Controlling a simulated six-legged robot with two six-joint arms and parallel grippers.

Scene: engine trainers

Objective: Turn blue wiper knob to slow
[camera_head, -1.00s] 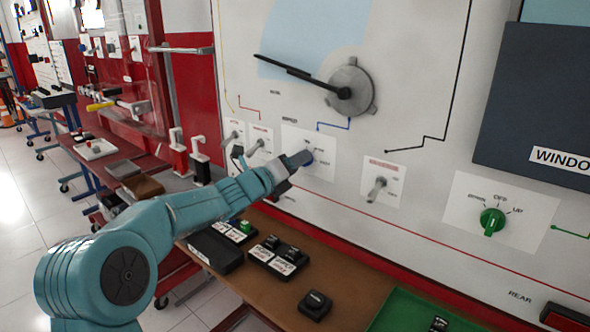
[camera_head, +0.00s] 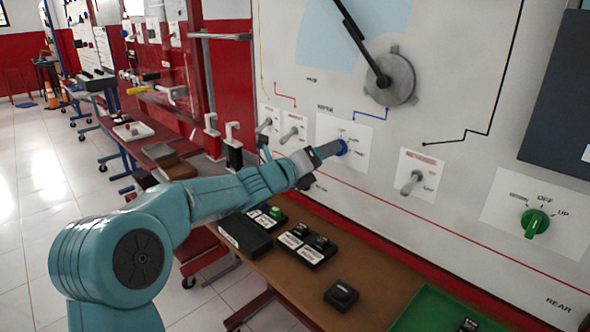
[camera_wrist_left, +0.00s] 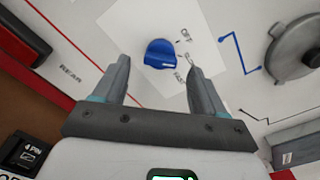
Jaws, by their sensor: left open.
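The blue wiper knob (camera_head: 342,147) is on a white label plate of the wall panel, partly behind my left gripper in the head view. In the left wrist view the knob (camera_wrist_left: 161,54) lies between the fingertips, with an "OFF" label beside it. My left gripper (camera_head: 326,151) reaches toward it; its fingers (camera_wrist_left: 157,62) are open, one on each side. I cannot tell whether either finger touches the knob. The black wiper arm (camera_head: 364,45) on its grey hub (camera_head: 396,82) points up and left. My right gripper is not in view.
A grey toggle switch (camera_head: 412,182) and a green knob (camera_head: 535,223) are to the right on the panel. More toggles (camera_head: 290,135) are to the left. Below, a brown shelf (camera_head: 285,284) carries black switch blocks (camera_head: 306,246) and a green tray (camera_head: 432,312).

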